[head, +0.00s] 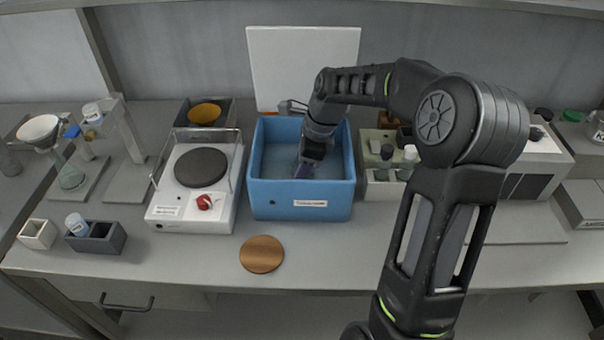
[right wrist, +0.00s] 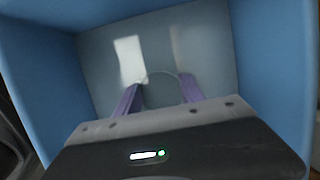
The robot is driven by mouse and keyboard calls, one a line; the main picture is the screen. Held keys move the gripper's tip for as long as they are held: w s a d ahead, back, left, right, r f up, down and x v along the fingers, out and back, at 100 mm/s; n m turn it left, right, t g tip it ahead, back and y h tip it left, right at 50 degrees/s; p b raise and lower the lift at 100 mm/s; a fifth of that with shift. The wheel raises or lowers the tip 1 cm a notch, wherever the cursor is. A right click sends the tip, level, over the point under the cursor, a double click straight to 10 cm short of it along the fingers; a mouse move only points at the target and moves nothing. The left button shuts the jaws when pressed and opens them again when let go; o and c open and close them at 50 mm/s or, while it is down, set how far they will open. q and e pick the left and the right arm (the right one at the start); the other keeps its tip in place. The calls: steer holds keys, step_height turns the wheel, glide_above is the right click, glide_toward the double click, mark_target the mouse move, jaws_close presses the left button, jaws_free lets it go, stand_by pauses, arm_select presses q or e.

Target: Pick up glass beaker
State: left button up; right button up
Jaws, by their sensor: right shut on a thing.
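A clear glass beaker (right wrist: 162,90) shows faintly between the two purple fingers of my right gripper (right wrist: 160,100) in the right wrist view. The gripper is shut on the beaker, with a finger on each side of it. In the head view my right gripper (head: 303,172) reaches down into a blue bin (head: 300,200) with a white label on its front. The beaker cannot be made out in the head view. My left gripper is not in view.
Left of the bin stands a white hot plate (head: 190,212) with a wire rail and red knob. A round wooden disc (head: 262,254) lies in front. A rack with small bottles (head: 385,190) stands right of the bin. A white panel (head: 303,65) stands behind.

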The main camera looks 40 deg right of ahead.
steer(key=shift+r, duration=0.1)
step_height(320, 180, up, 10)
stand_by(0.4)
stand_by(0.7)
